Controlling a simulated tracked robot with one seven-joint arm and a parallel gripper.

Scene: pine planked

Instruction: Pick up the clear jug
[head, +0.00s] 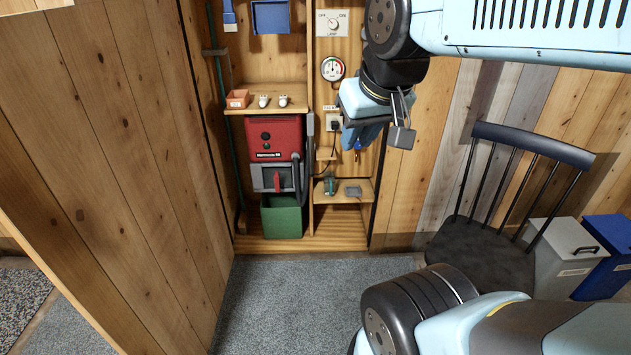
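I cannot make out a clear jug anywhere in the head view. My gripper (362,143) is in front of the right part of the open wooden cupboard, pointing down and away from me. Its light blue body hides most of its fingers, so I cannot tell whether it is open or shut. A grey padlock (401,138) shows right beside the gripper; I cannot tell whether it hangs from my arm or from something behind.
The cupboard holds a red machine (274,137), a green bin (283,217), an orange tray (238,99) and small items on a low shelf (343,197). A dark chair (481,250), grey bin (563,257) and blue bin (606,262) stand right. Grey carpet (285,285) is clear.

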